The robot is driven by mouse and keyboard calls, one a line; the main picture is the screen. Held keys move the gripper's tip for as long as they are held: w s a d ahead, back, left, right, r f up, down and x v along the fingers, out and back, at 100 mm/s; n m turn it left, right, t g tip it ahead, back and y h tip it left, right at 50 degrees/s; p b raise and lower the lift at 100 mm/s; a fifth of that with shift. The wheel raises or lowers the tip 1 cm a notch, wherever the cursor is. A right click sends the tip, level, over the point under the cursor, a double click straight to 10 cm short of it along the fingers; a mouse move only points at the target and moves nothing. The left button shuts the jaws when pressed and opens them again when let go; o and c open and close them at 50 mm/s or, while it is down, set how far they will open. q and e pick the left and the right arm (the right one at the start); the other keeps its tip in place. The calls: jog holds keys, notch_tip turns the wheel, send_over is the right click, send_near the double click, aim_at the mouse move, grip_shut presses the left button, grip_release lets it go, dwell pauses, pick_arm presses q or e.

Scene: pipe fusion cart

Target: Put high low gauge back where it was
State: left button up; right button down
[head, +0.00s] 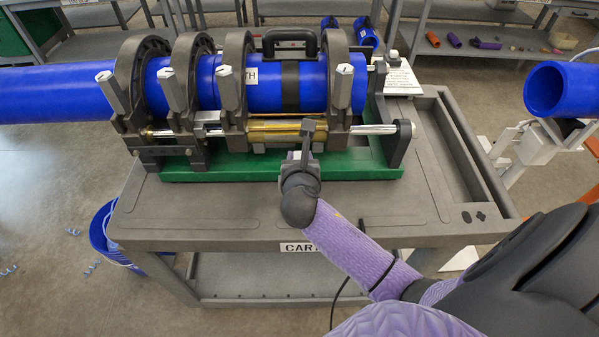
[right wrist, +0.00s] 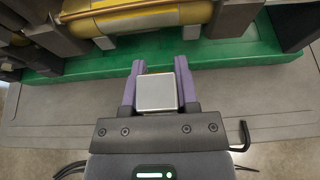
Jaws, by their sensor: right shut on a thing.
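My right gripper (head: 300,157) is in front of the pipe fusion machine, above the front part of the cart top. Its purple fingers (right wrist: 160,75) are shut on a small item with a square, silver-grey face (right wrist: 157,92), which I take to be the high low gauge. In the head view a dark upright piece with a short crossbar (head: 308,128) rises at the fingertips and seems to be part of the held gauge. Most of the gauge's shape is hidden by the fingers and by the viewing angle. My left gripper is not in view.
The fusion machine clamps (head: 237,90) hold a blue pipe (head: 60,93) on a green base (head: 230,172), close beyond my right gripper. The grey cart top (head: 200,215) is clear in front. A blue bucket (head: 100,235) stands at left, another blue pipe end (head: 550,90) at right.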

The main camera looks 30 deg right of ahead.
notch_tip(320, 180, down, 4)
jog(key=shift+r+b, duration=0.15)
jog(key=shift+b, duration=0.6)
jog(key=c, duration=0.6)
grip_release()
jog(key=shift+o, duration=1.2)
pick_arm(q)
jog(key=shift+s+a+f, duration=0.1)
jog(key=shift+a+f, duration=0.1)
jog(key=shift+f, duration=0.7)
